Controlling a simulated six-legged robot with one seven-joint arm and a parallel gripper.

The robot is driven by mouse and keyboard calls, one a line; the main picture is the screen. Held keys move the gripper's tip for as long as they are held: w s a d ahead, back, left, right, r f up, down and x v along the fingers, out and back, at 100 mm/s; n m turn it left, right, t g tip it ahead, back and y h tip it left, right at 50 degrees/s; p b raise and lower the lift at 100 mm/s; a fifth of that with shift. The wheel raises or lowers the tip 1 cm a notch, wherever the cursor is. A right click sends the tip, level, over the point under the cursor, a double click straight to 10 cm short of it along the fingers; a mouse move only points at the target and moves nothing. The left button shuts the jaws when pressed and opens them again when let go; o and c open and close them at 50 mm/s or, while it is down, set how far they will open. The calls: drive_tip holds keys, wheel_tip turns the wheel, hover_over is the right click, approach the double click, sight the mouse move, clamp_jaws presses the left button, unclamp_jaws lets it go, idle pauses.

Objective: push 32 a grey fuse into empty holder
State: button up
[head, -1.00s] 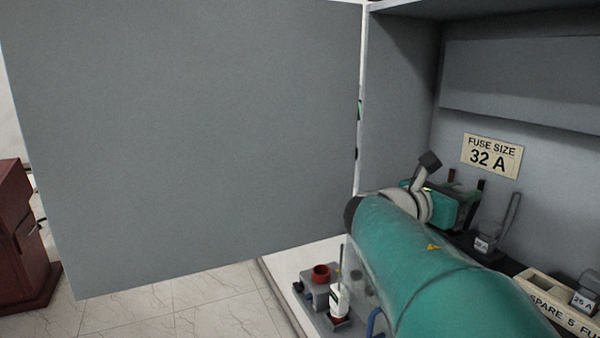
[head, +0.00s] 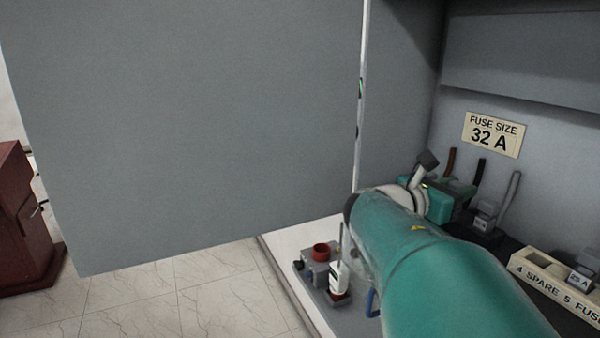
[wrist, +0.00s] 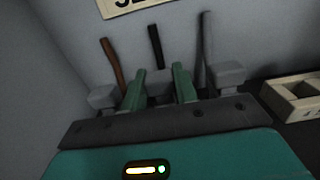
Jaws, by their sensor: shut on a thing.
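My gripper (wrist: 159,78) has two green fingers, closed around the sides of a grey fuse block (wrist: 160,87) in the wrist view. The fuse sits in the middle of the row, in front of the black wire (wrist: 155,46). Its lower part and the holder under it are hidden by my gripper body. A grey fuse block (wrist: 103,97) stands to the left by the brown wire. Another (wrist: 228,74) stands to the right by the grey wire; it shows with a label in the head view (head: 487,214). My gripper (head: 445,200) is low at the row there.
A "FUSE SIZE 32 A" sign (head: 494,135) is on the back wall. A cream spare-fuse box (head: 535,270) holds a 25 A fuse (head: 581,278) at right. A large grey door panel (head: 190,130) stands open at left.

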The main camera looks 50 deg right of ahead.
drive_tip(key=o, duration=1.1)
drive_tip(key=shift+c, duration=0.2)
drive_tip(key=v, duration=1.3)
drive_tip(key=shift+w+a, duration=0.15)
drive_tip(key=shift+a, duration=0.2)
